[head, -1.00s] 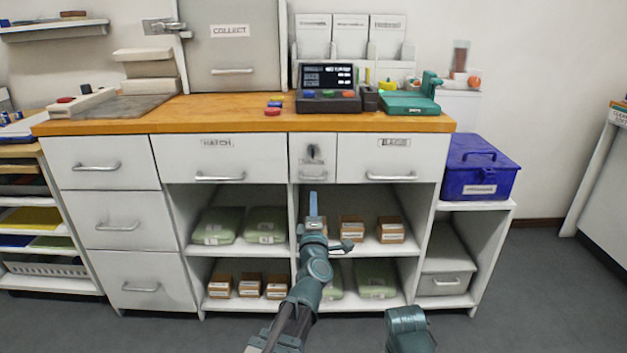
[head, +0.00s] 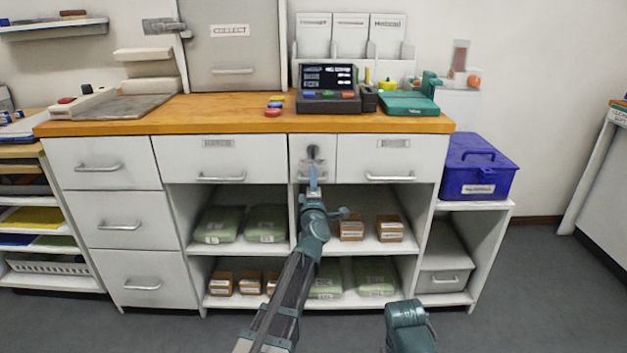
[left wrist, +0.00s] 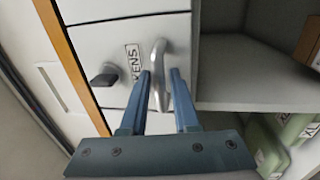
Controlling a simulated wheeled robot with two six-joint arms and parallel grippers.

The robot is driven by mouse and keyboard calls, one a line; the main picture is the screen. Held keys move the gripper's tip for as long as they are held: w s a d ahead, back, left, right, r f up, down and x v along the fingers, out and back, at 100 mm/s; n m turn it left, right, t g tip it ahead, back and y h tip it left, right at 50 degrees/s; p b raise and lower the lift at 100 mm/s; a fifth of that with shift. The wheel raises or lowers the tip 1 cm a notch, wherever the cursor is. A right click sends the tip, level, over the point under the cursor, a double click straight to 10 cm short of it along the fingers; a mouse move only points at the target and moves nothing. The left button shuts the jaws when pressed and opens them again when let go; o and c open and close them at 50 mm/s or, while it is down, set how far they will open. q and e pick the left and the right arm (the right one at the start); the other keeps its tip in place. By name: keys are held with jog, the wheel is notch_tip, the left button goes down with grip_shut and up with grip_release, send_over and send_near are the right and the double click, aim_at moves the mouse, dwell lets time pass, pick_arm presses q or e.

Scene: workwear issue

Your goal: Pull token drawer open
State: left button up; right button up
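The token drawer (head: 325,148) is the narrow grey front in the middle of the counter. It looks closed. A dark knob (left wrist: 104,77) and a label ending in "KENS" show on it in the left wrist view. Its metal bar handle (left wrist: 158,55) lies between the fingertips of my left gripper (left wrist: 160,78), which are apart, with a gap visible beside the handle. In the head view my left gripper (head: 314,182) is in front of the drawer and hides most of the handle. My right gripper is not seen; only a teal part of my right arm shows at the bottom.
Wider drawers (head: 220,160) flank the token drawer. Open shelves (head: 265,250) below hold green packs and brown boxes. A blue case (head: 477,167) stands at the right. A terminal (head: 328,98) sits on the wooden counter (head: 200,119) above.

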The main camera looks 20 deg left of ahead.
pick_arm(q)
grip_shut()
dwell(1.3)
